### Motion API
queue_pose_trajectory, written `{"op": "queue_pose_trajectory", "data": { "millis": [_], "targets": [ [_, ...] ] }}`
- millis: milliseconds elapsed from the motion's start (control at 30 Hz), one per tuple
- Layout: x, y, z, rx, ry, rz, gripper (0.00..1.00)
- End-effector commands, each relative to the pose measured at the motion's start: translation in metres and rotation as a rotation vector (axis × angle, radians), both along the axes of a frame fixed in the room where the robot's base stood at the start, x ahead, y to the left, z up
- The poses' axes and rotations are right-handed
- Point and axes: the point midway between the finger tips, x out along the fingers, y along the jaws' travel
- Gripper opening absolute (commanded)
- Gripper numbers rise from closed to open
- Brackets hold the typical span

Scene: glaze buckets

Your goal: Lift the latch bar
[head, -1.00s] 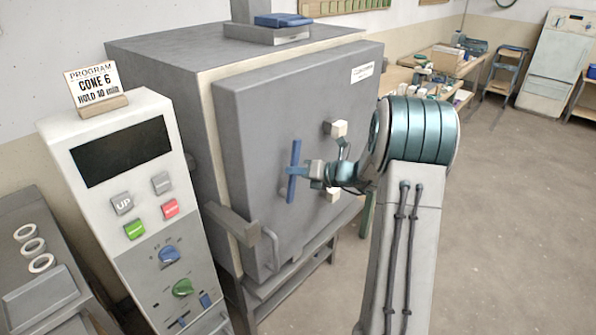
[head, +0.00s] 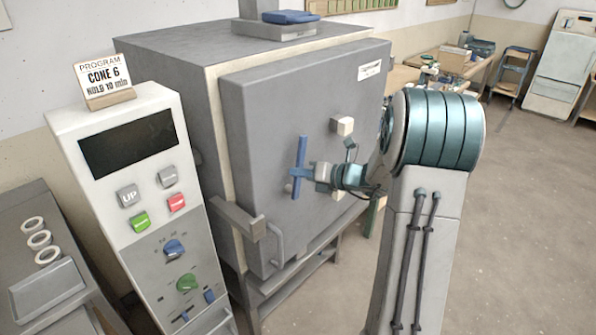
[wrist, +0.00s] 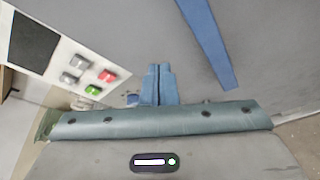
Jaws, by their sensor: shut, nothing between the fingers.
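The blue latch bar (head: 300,160) stands nearly upright on the grey kiln door (head: 270,120), with a small pivot near its lower end. In the wrist view the bar (wrist: 208,45) slants from the top down to the right of my gripper. My gripper (wrist: 158,85) is shut, its two blue fingers together and empty, pointing at the door. In the head view my gripper (head: 313,172) is close to the bar's lower half. Its fingertips are hard to make out there, and I cannot tell whether they touch the bar. A grey bracket (head: 237,218) at the door's left edge is empty.
A control panel (head: 150,210) with buttons and knobs stands left of the kiln. Pale blocks (head: 342,126) and a pull handle (head: 277,247) stick out from the door. The floor (head: 510,200) on the right is clear.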

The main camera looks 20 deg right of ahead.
Motion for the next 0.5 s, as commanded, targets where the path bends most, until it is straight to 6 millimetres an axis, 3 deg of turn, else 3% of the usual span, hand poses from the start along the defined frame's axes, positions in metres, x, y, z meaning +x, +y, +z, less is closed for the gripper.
{"op": "queue_pose_trajectory", "data": {
  "millis": [200,500],
  "targets": [
    [-0.031,-0.033,-0.007,0.000,0.002,0.005,0.00],
    [-0.049,-0.052,-0.007,0.002,0.004,0.008,0.00]
  ]
}}
